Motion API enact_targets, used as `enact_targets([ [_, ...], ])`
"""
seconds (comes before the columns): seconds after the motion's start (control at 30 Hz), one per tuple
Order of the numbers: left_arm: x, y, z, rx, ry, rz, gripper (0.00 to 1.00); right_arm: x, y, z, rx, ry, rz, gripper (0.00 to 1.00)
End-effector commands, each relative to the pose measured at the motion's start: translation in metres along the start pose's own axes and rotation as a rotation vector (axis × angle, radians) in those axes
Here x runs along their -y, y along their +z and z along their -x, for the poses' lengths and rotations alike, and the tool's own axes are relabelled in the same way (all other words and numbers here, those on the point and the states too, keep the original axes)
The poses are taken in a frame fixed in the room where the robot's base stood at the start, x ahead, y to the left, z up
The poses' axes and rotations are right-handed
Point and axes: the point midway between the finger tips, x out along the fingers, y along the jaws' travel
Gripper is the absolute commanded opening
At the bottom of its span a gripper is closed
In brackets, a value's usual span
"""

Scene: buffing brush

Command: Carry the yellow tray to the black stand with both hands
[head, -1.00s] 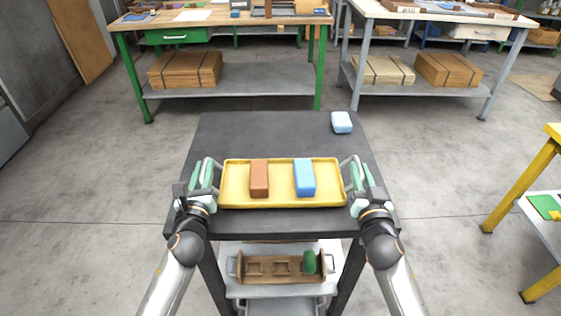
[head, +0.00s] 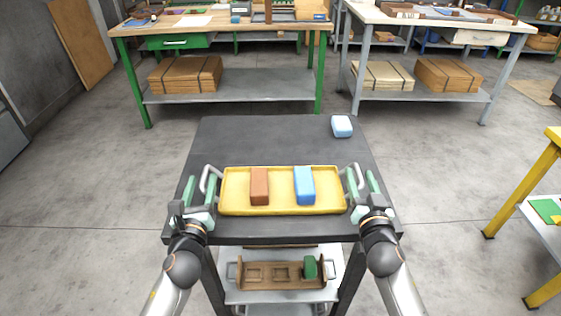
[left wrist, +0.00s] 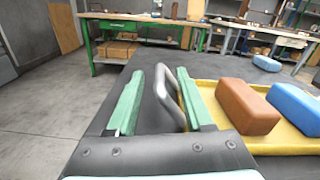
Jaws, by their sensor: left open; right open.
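The yellow tray (head: 282,210) lies flat on the top of the black stand (head: 275,141). It holds a brown block (head: 260,187) and a blue block (head: 304,186); both also show in the left wrist view (left wrist: 246,106) (left wrist: 297,106). My left gripper (head: 199,193) is open at the tray's left handle (head: 207,176). In the left wrist view, this grey handle (left wrist: 170,98) stands between the two green fingers, closer to the right finger. My right gripper (head: 363,188) is open at the tray's right handle (head: 357,174); finger contact there is unclear.
A light blue and white block (head: 342,127) sits at the stand's far right corner. A brown wooden holder (head: 268,274) with a green block (head: 310,267) is on a lower shelf. Workbenches stand behind, and a yellow-framed table (head: 540,185) is at right.

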Motion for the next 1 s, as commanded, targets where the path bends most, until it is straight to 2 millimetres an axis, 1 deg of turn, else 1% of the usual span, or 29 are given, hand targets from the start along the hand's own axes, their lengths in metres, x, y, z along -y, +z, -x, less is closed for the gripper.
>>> enact_targets([
  [0.03, 0.0, -0.002, 0.012, -0.003, -0.001, -0.001, 0.52, 0.0, 0.0, 0.0, 0.0, 0.0, 0.0, 0.52],
  [0.2, 0.0, -0.002, 0.047, -0.004, 0.0, 0.0, 0.52, 0.0, 0.0, 0.0, 0.0, -0.001, 0.0, 0.52],
  [0.3, 0.0, -0.001, 0.064, -0.003, 0.001, 0.0, 0.52, 0.0, 0.0, 0.0, 0.0, -0.001, -0.001, 0.52],
  [0.43, -0.001, -0.001, 0.081, -0.003, 0.001, 0.0, 0.52, 0.0, 0.0, 0.0, 0.0, -0.001, -0.001, 0.52],
  [0.6, -0.001, 0.0, 0.092, -0.002, 0.002, 0.001, 0.52, 0.0, 0.0, 0.0, 0.0, -0.001, -0.001, 0.52],
  [0.73, 0.0, 0.0, 0.094, 0.0, 0.001, 0.0, 0.52, 0.0, 0.0, 0.007, 0.0, -0.001, -0.001, 0.52],
  [0.87, 0.0, 0.0, 0.094, 0.0, 0.001, 0.0, 0.52, 0.0, 0.001, 0.025, 0.001, 0.0, -0.002, 0.52],
  [1.0, 0.0, 0.0, 0.094, 0.0, 0.002, 0.0, 0.52, 0.0, 0.001, 0.051, 0.003, 0.0, -0.003, 0.52],
])
